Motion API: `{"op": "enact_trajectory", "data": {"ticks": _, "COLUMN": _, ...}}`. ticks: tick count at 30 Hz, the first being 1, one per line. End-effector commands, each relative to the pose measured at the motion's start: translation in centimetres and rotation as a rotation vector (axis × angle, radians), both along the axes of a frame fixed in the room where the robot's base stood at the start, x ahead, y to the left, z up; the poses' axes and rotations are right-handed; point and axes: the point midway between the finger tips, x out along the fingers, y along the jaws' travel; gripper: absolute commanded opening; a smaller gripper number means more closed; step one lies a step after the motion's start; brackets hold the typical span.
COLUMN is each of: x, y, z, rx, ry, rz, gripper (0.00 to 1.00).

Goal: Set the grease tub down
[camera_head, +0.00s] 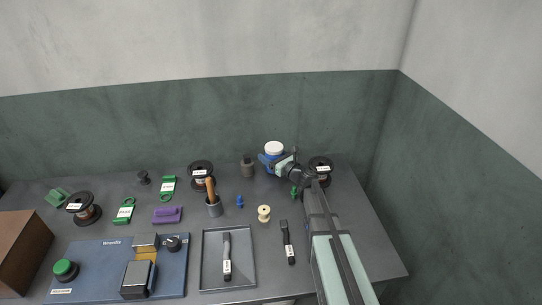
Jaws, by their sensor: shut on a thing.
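The grease tub (274,149) is a small blue tub with a white lid at the back of the bench, right of the middle. My gripper (272,160) reaches in from the right and is shut on the tub. The tub looks upright. Its base is partly hidden by my gripper, and I cannot tell whether it touches the bench (345,225).
A spool (321,166) sits right, behind my arm. A grey tray (247,277) lies in front. The back wall is close behind.

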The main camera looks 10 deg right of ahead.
Motion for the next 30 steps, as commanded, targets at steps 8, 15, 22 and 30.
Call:
{"op": "enact_trajectory", "data": {"ticks": 8, "x": 0.0, "y": 0.0, "z": -0.3, "rx": 0.001, "ry": 0.000, "rz": 0.000, "gripper": 0.23}}
{"op": "enact_trajectory", "data": {"ticks": 15, "x": 0.0, "y": 0.0, "z": -0.7, "rx": 0.001, "ry": 0.000, "rz": 0.000, "gripper": 0.23}}
{"op": "enact_trajectory", "data": {"ticks": 22, "x": 0.0, "y": 0.0, "z": -1.0, "rx": 0.001, "ry": 0.000, "rz": 0.000, "gripper": 0.23}}
{"op": "enact_trajectory", "data": {"ticks": 30, "x": 0.0, "y": 0.0, "z": -1.1, "rx": 0.000, "ry": 0.000, "rz": 0.000, "gripper": 0.90}}
